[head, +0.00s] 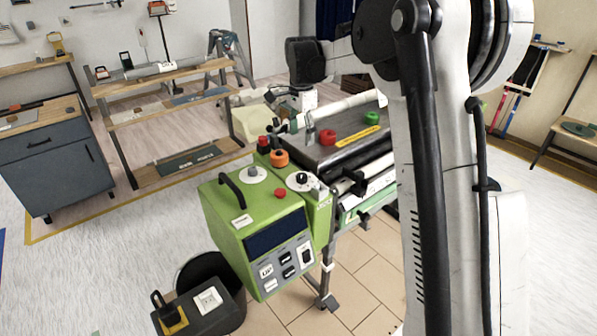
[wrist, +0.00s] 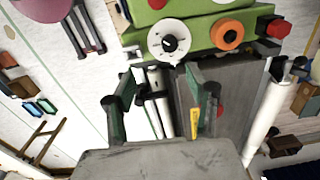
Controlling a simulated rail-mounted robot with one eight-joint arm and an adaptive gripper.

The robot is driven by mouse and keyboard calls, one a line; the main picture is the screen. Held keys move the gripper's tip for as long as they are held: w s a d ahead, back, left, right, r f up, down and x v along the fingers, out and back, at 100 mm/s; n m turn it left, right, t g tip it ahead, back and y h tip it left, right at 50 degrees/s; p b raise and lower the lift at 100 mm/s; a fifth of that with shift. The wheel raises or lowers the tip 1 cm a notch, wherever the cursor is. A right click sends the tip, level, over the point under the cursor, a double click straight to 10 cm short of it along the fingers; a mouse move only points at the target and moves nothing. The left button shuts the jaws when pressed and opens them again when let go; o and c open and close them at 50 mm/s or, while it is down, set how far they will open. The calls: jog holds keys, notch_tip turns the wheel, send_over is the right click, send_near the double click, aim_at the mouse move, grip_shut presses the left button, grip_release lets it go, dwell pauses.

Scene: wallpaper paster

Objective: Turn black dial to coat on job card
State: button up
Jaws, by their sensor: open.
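The black dial (head: 301,180) sits on a white round scale on the top of the green machine box. In the wrist view the same black dial (wrist: 170,44) shows from above, its scale marks too small to read. My gripper (wrist: 158,80) is open and empty. Its two fingers point toward the dial, which lies just beyond the fingertips with no visible contact. I cannot make out a job card with certainty.
Beside the dial are an orange ring knob (head: 279,157), a red knob (head: 264,143) and a grey knob (head: 253,172) on another white disc. A black carry handle (head: 232,189) rises at the box's left. A grey pasting bed (head: 345,147) extends behind. A workbench (head: 165,125) stands farther left.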

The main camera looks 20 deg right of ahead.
jog(key=m+g, duration=0.1)
jog(key=m, duration=0.1)
send_near(301, 175)
jog(key=f, duration=0.3)
jog(key=f+p, duration=0.1)
jog(key=f, duration=0.5)
jog(key=shift+s+d+f, duration=0.1)
jog(key=shift+s+f, duration=0.15)
jog(key=shift+f, duration=0.05)
jog(key=shift+c, duration=0.5)
jog(key=c, duration=1)
